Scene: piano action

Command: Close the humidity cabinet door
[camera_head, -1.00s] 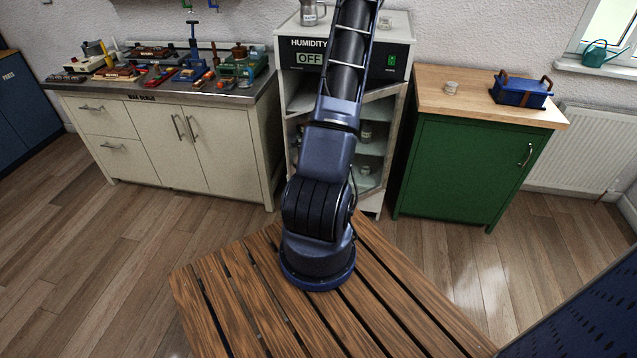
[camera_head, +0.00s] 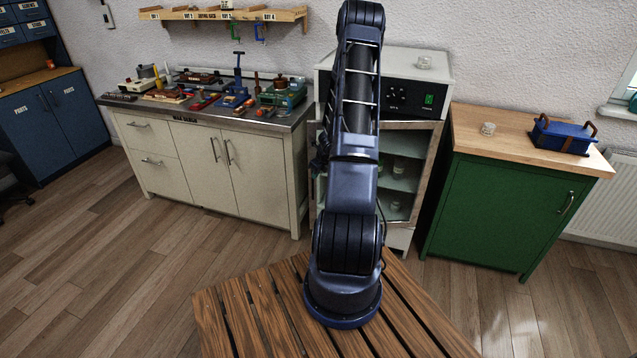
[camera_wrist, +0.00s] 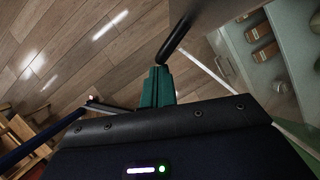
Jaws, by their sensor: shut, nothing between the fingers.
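The humidity cabinet (camera_head: 408,61) stands against the wall behind my arm, its dark control panel partly covered by the arm. Shelves with small jars show inside. In the wrist view, the shut, empty green fingers of my gripper (camera_wrist: 157,86) point at a dark bar (camera_wrist: 174,38), which looks like a handle. The fingertips are very close to its end; contact cannot be told. The pale cabinet interior (camera_wrist: 291,65) lies to the right.
A cream workbench (camera_head: 180,160) with tools stands left of the cabinet. The wooden floor in front is open.

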